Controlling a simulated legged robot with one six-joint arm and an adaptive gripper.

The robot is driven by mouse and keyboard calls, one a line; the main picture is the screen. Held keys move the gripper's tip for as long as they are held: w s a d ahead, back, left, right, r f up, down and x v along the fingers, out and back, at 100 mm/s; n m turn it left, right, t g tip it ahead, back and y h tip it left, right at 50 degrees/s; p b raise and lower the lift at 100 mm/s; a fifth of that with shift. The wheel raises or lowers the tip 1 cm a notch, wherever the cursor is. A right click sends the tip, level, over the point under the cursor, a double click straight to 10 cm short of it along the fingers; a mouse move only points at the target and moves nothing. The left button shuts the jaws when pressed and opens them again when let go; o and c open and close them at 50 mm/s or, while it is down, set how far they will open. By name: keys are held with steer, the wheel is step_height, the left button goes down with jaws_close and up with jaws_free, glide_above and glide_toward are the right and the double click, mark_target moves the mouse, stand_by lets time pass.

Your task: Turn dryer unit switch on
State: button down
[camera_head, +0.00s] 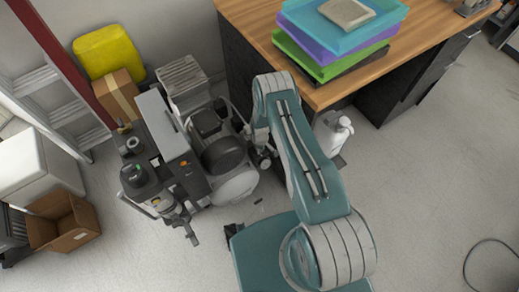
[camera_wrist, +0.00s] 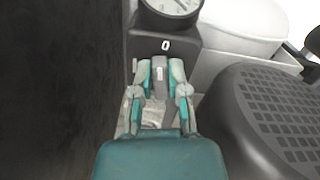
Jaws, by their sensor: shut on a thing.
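In the wrist view, my gripper (camera_wrist: 159,66) points at a dark grey housing (camera_wrist: 190,36) with a white "0" mark on its face. The two teal-and-grey fingers are closed around a small grey switch (camera_wrist: 158,75) just below that mark, and they cover its sides. A round dial gauge (camera_wrist: 174,6) sits above the mark, cut off by the top edge. In the head view, the compressor equipment (camera_head: 222,155) stands left of my arm. I cannot make out the switch there, and my arm hides much of the gripper.
A ribbed black cover (camera_wrist: 275,115) is close on the gripper's right, and a dark surface (camera_wrist: 60,90) fills the left. In the head view, a wooden desk (camera_head: 240,14) with stacked trays (camera_head: 335,50) stands behind my arm. Open floor (camera_head: 430,180) lies right.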

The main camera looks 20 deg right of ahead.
steer(key=n, duration=0.4)
steer(key=shift+w+d+n, duration=0.15)
steer(key=shift+n, duration=0.15)
steer(key=n, duration=0.3)
steer(key=shift+w+d+n, duration=0.1)
steer(key=shift+w+n, duration=0.1)
steer(key=shift+n, duration=0.1)
steer(key=n, duration=0.3)
steer(key=shift+w+n, duration=0.15)
steer(key=shift+n, duration=0.15)
steer(key=shift+w+n, duration=0.2)
steer(key=shift+n, duration=1.6)
steer(key=c, duration=0.6)
jaws_free()
steer(key=shift+f, duration=0.1)
steer(key=shift+c, duration=0.2)
